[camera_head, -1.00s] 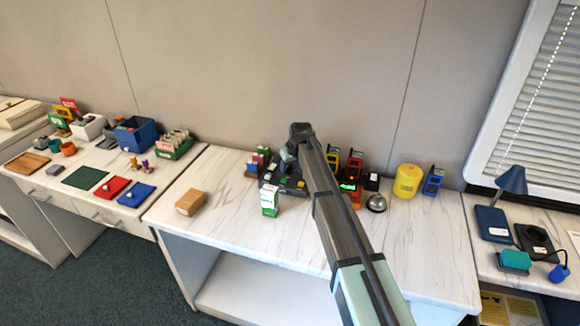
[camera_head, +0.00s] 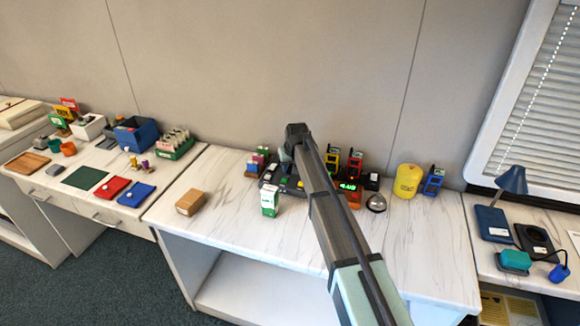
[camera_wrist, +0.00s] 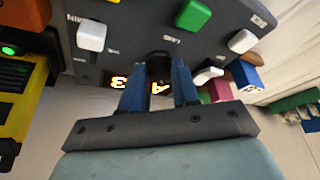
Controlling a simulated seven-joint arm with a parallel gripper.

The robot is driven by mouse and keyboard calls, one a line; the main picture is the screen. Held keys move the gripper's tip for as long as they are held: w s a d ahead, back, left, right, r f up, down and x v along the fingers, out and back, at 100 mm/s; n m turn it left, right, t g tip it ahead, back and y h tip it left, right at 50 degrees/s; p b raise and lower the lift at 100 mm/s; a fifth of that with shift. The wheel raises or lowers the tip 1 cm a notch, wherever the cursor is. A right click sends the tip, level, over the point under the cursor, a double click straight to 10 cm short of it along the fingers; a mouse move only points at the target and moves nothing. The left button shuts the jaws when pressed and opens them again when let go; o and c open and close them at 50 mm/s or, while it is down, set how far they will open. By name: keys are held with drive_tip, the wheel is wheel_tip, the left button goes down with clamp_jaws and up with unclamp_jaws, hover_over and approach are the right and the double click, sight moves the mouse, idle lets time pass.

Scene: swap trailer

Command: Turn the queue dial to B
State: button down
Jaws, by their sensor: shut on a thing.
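The dial is a small black knob (camera_wrist: 161,57) on a dark grey control panel (camera_wrist: 135,22) in the wrist view. My gripper (camera_wrist: 161,70) has its two blue fingers shut on the knob, one on each side. Glowing orange characters show on the panel beside and between the fingers; one looks like an A, the other like a B or 3. I cannot tell where the dial points. In the head view the panel (camera_head: 291,184) stands on the middle table, and my arm hides part of it and the dial.
The panel also carries a green button (camera_wrist: 193,17) and white switches (camera_wrist: 91,35) close to my fingers. A white-and-green carton (camera_head: 269,203) stands in front of the panel. A yellow cylinder (camera_head: 407,181) stands to the right. The front of the table is mostly clear.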

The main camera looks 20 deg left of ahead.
drive_tip(key=m, duration=0.2)
drive_tip(key=m+h, duration=0.1)
drive_tip(key=m, duration=0.1)
drive_tip(key=shift+a+t, duration=0.2)
drive_tip(key=shift+t, duration=0.1)
drive_tip(key=shift+m+h, duration=0.8)
drive_tip(key=shift+m, duration=0.6)
drive_tip(key=c, duration=0.9)
unclamp_jaws()
drive_tip(key=v, duration=1.4)
drive_tip(key=shift+s+f, duration=0.1)
drive_tip(key=shift+a+f, duration=0.1)
